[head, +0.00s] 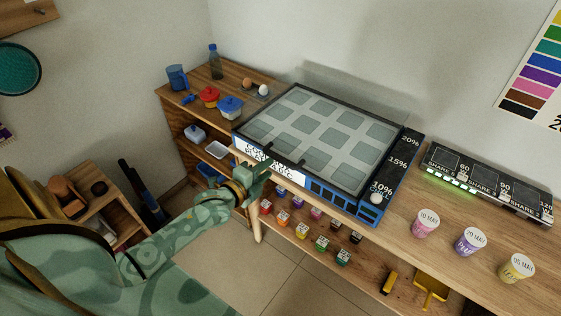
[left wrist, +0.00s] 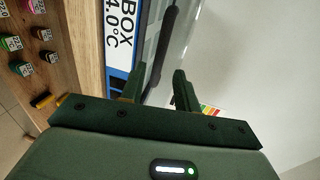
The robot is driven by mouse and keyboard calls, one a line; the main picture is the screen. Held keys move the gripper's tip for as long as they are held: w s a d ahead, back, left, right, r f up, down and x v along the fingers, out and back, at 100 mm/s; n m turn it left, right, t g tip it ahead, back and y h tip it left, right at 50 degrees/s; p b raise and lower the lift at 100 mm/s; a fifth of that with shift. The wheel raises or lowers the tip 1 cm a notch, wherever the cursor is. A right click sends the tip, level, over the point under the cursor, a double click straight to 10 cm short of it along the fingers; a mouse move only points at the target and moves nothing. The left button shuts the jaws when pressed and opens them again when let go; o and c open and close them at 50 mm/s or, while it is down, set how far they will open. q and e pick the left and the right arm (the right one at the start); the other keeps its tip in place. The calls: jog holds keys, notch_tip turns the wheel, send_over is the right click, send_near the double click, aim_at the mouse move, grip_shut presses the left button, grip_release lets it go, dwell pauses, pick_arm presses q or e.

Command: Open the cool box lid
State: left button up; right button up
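The cool box (head: 340,197) is a blue box with a white and black front panel, standing on the wooden counter. Its lid (head: 322,132), a dark-framed clear panel over a grid of pale compartments, lies flat and closed. A dark handle bar (head: 286,158) runs along the lid's front edge; in the left wrist view the bar (left wrist: 169,38) stands just beyond my fingertips. My left gripper (head: 266,168) is at the box's front edge. In the left wrist view the gripper (left wrist: 160,73) has its fingers apart, with nothing clearly held. Contact with the bar cannot be told. My right gripper is not in view.
Three labelled tubs (head: 470,241) and a black display strip (head: 486,183) stand right of the box. A blue pot (head: 230,107), a red pot (head: 208,97) and a bottle (head: 215,62) stand at back left. Small coloured jars (head: 300,230) sit on the shelf below.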

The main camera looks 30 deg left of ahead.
aim_at(280, 158)
pick_arm(q)
jog(key=b+x, duration=0.1)
jog(key=x, duration=0.6)
jog(key=shift+w+f+b, duration=0.1)
jog(key=shift+b, duration=0.25)
jog(key=shift+c, duration=0.6)
grip_shut()
